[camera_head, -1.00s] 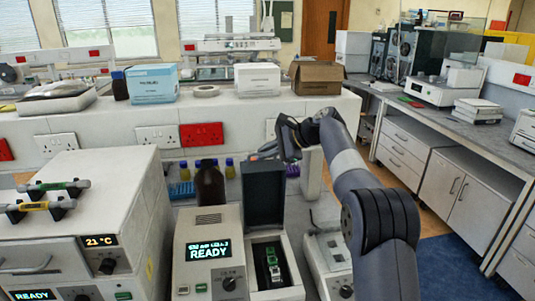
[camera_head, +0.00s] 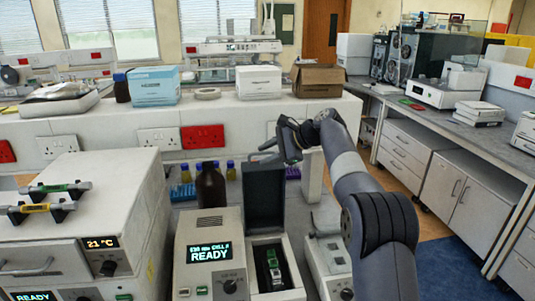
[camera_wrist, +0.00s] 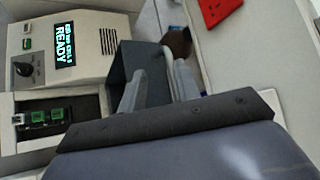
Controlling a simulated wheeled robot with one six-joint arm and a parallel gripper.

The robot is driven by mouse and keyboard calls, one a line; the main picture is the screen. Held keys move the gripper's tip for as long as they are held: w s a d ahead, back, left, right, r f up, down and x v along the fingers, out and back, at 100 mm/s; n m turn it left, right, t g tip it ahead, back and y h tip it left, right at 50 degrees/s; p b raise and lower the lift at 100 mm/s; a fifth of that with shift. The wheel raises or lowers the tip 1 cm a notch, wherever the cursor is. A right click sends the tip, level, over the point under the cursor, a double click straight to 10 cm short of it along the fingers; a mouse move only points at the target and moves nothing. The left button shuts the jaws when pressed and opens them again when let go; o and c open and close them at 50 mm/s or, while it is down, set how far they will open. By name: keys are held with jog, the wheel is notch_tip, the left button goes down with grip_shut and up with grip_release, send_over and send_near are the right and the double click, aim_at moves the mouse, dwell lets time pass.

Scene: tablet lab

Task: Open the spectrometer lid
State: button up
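The spectrometer (camera_head: 209,254) is a pale box with a lit READY display. Its dark lid (camera_head: 264,197) stands upright at the back of the sample well, and the well is uncovered. A green-marked holder (camera_head: 273,265) shows in the well, and also in the wrist view (camera_wrist: 45,116). My gripper (camera_head: 266,151) is just above and behind the raised lid. In the wrist view my gripper (camera_wrist: 160,78) has its two grey fingers apart, with the dark lid (camera_wrist: 122,65) beside the left finger. I cannot tell whether they touch. I see nothing held.
A brown bottle (camera_head: 210,187) stands behind the spectrometer. Another pale instrument (camera_head: 328,262) is close on the right. A ledge with boxes and red sockets (camera_head: 203,137) runs behind.

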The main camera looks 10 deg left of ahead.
jog(key=b+v, duration=0.1)
jog(key=v, duration=1)
jog(key=shift+a, duration=0.15)
jog(key=p+x, duration=0.1)
jog(key=x, duration=0.9)
jog(key=shift+a+f, duration=0.25)
jog(key=shift+f, duration=0.05)
jog(key=shift+s+d, duration=0.1)
